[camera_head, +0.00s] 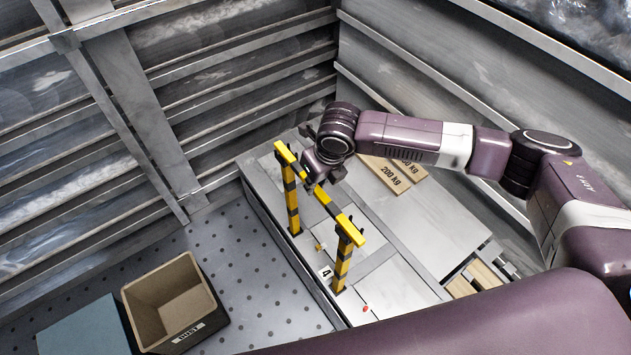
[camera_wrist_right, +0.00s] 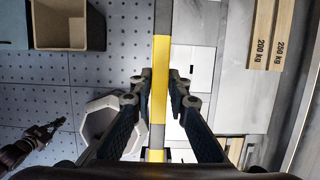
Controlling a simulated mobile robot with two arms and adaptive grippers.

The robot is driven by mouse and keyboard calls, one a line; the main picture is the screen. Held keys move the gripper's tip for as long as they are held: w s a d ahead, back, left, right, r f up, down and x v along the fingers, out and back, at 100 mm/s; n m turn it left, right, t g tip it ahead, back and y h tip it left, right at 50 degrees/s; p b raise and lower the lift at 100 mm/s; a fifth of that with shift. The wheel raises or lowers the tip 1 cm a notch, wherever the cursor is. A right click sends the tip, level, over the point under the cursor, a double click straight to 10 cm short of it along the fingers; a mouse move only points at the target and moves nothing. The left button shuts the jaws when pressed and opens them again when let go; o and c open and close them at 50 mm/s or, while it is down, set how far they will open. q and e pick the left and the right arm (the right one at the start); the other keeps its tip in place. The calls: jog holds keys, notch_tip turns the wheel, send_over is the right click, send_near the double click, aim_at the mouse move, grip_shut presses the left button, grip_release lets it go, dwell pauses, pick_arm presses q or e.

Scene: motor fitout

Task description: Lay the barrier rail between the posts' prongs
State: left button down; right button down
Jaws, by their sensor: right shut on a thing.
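The barrier rail (camera_head: 323,196) is a long bar striped yellow and dark. My right gripper (camera_head: 317,180) is shut on it near its middle; in the right wrist view the fingers (camera_wrist_right: 160,83) stand on both sides of a yellow stripe of the rail (camera_wrist_right: 160,60). Two striped yellow and black posts, the far post (camera_head: 292,205) and the near post (camera_head: 342,268), stand upright on the grey bench. The rail's ends overlap the post tops in the head view. I cannot tell whether it rests between the prongs. My left gripper (camera_wrist_right: 45,132) shows small in the right wrist view, its jaws unclear.
The bench (camera_head: 390,287) carries wooden weight boards (camera_head: 395,176) behind my right arm. An open brown dust bin (camera_head: 168,300) stands on the dotted floor at left, beside a blue-grey box (camera_head: 85,330). Slatted metal walls close in the back.

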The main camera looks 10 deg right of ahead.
jog(key=shift+f, duration=0.1)
dwell(0.7)
jog(key=c, duration=1.8)
grip_release()
jog(key=shift+o, duration=0.2)
jog(key=v, duration=1.2)
